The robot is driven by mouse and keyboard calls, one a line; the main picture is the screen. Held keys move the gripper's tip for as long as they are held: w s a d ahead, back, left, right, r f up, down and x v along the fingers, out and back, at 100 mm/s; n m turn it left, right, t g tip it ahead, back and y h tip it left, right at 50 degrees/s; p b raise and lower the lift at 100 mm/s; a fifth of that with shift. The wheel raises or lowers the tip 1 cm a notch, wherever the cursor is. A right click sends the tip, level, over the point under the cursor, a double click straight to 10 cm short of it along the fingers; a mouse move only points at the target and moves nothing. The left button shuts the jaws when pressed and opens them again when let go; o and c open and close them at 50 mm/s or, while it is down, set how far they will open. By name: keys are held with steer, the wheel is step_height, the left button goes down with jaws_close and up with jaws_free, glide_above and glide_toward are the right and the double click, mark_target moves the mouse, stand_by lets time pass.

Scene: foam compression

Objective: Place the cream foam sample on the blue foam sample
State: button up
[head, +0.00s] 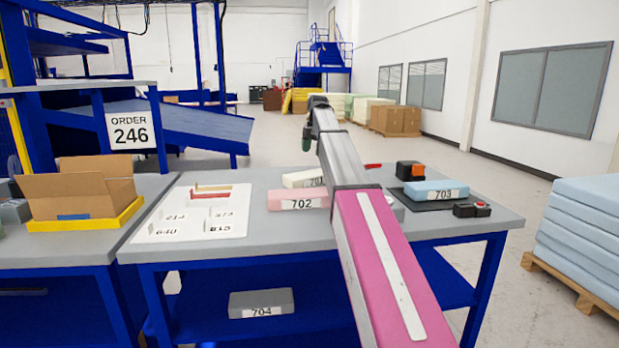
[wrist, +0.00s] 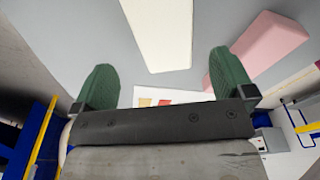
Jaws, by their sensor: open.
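The cream foam sample (head: 300,179), labelled 701, lies on the grey table behind the pink block; my arm partly covers it in the head view. The blue foam sample (head: 436,190), labelled 703, lies on a black mat (head: 415,202) at the table's right; it is not in the wrist view. My gripper (wrist: 163,64) is open, with its two green fingers wide apart. The cream sample (wrist: 163,28) runs away from between the fingertips and is not gripped.
The pink block 702 (head: 290,200) lies close in front of the cream sample; it also shows beside the right finger (wrist: 268,42). A black and orange device (head: 409,171) and a button box (head: 472,210) flank the blue sample.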

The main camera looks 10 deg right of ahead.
mark_target(311, 178)
steer(key=f, duration=0.7)
steer(key=a+f, duration=0.1)
steer(key=f, duration=0.2)
steer(key=shift+s+f, duration=0.3)
steer(key=c, duration=0.6)
steer(key=shift+r, duration=0.2)
